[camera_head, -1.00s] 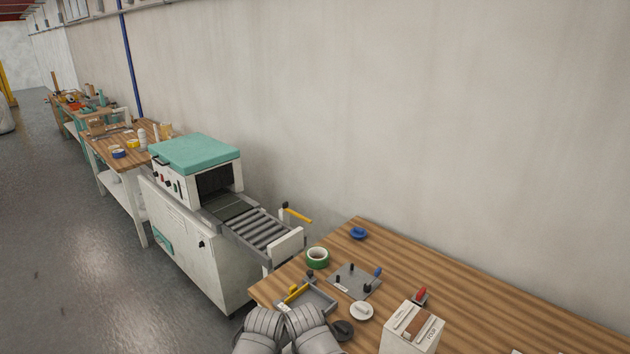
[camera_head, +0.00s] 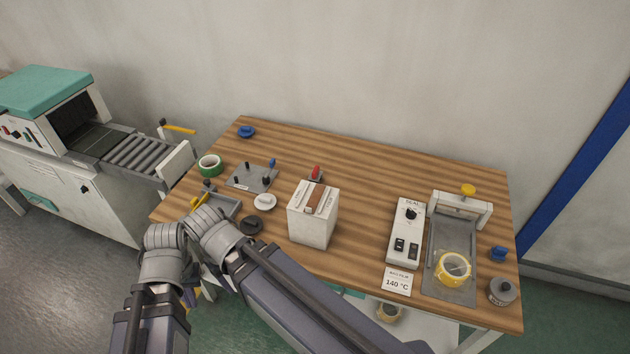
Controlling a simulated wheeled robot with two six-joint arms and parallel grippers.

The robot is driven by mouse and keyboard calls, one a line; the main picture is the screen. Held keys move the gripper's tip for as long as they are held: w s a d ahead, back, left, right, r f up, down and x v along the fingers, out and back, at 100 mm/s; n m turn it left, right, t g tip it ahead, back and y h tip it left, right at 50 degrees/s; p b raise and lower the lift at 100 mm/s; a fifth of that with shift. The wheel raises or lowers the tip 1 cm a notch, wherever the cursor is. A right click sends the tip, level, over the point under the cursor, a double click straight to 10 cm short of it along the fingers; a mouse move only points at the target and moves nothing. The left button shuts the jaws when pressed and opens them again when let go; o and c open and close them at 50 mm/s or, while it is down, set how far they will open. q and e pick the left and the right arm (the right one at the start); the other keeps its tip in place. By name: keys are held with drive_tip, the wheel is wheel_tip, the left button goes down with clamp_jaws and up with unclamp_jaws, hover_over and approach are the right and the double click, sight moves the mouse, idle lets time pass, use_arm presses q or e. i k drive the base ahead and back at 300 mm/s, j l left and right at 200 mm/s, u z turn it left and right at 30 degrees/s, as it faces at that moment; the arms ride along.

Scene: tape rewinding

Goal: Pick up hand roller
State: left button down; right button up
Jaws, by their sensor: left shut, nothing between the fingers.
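A small item with a red grip (camera_head: 316,172) stands behind a white box (camera_head: 312,228). It may be the hand roller, but its lower part is hidden by the box. A yellow item (camera_head: 201,200) lies in a grey tray (camera_head: 230,208) at the table's left front and is partly covered by my arms. My left gripper (camera_head: 165,236) is at the table's front left corner, shut and empty, well left of the red grip. My right arm (camera_head: 215,232) ends beside it; its fingers are hidden.
The wooden table (camera_head: 380,165) has bare room at the back. A green tape roll (camera_head: 209,165), grey pegged plate (camera_head: 252,177) and white disc (camera_head: 265,201) are at the left. A sealer (camera_head: 405,235) and yellow tape roll (camera_head: 454,266) are at the right. A conveyor (camera_head: 135,155) adjoins the table's left.

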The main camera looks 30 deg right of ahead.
sight(315, 176)
drive_tip(key=z, duration=0.3)
drive_tip(key=i+j+z, duration=0.2)
drive_tip(key=z, duration=0.15)
drive_tip(key=i+j+z, duration=0.35)
drive_tip(key=i+j, duration=0.2)
drive_tip(key=j, duration=0.15)
drive_tip(key=i+j+z, duration=0.1)
drive_tip(key=j, duration=0.25)
drive_tip(key=i+j, duration=0.2)
drive_tip(key=j, duration=0.2)
drive_tip(key=z, duration=0.05)
